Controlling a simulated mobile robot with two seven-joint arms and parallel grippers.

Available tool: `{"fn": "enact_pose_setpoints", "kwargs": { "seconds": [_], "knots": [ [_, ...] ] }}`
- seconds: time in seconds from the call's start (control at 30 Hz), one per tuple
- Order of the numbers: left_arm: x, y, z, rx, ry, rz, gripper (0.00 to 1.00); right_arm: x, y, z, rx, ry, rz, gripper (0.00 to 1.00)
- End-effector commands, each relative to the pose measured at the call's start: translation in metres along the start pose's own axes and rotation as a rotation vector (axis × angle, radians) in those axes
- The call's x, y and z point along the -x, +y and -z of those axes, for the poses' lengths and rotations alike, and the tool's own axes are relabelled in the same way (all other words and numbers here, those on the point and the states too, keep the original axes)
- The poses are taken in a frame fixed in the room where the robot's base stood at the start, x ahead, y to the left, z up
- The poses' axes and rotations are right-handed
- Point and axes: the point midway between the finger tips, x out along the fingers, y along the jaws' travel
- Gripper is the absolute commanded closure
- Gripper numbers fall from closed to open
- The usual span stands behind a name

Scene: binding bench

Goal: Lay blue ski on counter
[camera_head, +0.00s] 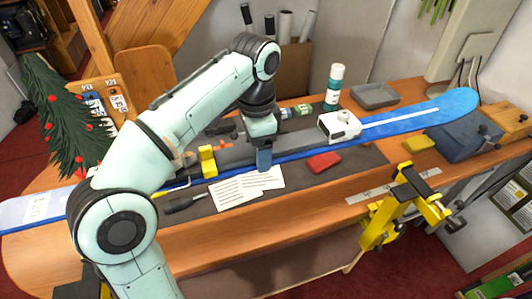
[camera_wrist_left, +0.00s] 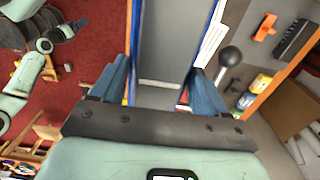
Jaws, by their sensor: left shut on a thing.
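The long blue ski (camera_head: 455,102) stretches across the head view, its blue tip at upper right and its pale, numbered end at far left. It lies along the workbench counter (camera_head: 330,195), passing behind my left arm; whether it rests fully on the surface I cannot tell. My left gripper (camera_head: 264,160) points down at the ski's middle and is shut on it. In the left wrist view, the ski's grey face (camera_wrist_left: 165,45) runs between the fingers of my left gripper (camera_wrist_left: 160,88). Its blue edge shows beside it. My right gripper is not seen.
White sheets (camera_head: 245,186), a red block (camera_head: 324,161) and a screwdriver (camera_head: 185,203) lie in front of the ski. A yellow clamp (camera_head: 405,205) stands at the front edge; a blue-grey bag (camera_head: 462,137) sits right.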

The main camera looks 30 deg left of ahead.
Motion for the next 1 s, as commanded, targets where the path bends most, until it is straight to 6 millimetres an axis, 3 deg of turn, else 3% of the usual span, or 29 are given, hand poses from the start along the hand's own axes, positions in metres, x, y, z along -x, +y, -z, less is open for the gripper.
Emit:
{"fn": "enact_pose_setpoints", "kwargs": {
  "seconds": [0.6, 1.0],
  "knots": [
    [-0.058, -0.002, -0.001, -0.001, 0.004, 0.002, 1.00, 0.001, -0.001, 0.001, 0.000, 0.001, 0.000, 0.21],
    [-0.095, -0.001, -0.001, 0.000, 0.003, 0.001, 1.00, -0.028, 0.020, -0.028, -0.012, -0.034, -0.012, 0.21]
  ]
}}
